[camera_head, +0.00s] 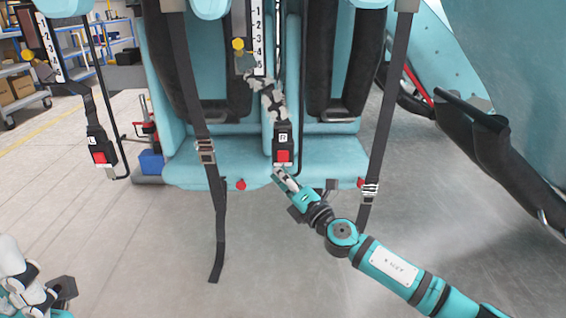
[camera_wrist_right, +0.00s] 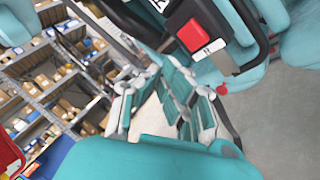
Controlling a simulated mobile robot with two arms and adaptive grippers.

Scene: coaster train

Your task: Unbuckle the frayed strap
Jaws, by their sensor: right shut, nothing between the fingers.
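A strap with a pale, ragged-looking patterned stretch (camera_head: 267,98) hangs at the middle of the teal seat unit. It runs down to a black buckle (camera_head: 283,140) marked R with a red button (camera_head: 283,156). My right gripper (camera_head: 279,173) is shut and empty, its tips just below the red button; contact cannot be told. The right wrist view shows the buckle's red button (camera_wrist_right: 193,36) close by at the upper right, beyond the fingers. A second buckle (camera_head: 100,150), marked L, hangs at the left. My left gripper (camera_head: 62,290) is at the lower left corner, its fingers unclear.
Dark webbing straps with metal buckles hang at the left (camera_head: 206,152) and right (camera_head: 370,191) of the seat (camera_head: 200,172). A numbered scale with a yellow knob (camera_head: 238,44) is above. Shelves (camera_head: 75,45) stand at the back left. The floor in front is clear.

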